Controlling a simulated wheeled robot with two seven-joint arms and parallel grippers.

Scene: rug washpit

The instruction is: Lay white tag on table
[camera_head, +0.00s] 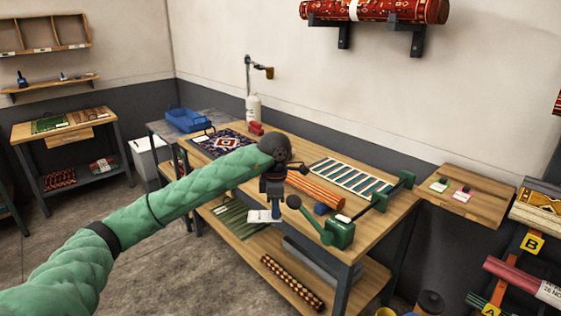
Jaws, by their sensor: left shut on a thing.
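My left gripper (275,212) reaches in on the green sleeved arm and points down at the near edge of the wooden table (374,228). It is shut on the white tag (259,216), a small pale piece that shows at the left of the fingertips. The tag appears against the table's front edge and lower shelf; I cannot tell its height over the top. The gripper and arm hide part of the tabletop. My right gripper is not in view.
On the table lie a patterned rug (222,143), an orange striped roll (316,191), a striped piece (351,177) and a blue item (321,209). A green clamp-like device (339,233) stands at the near right edge. A side shelf (480,207) holds small tags.

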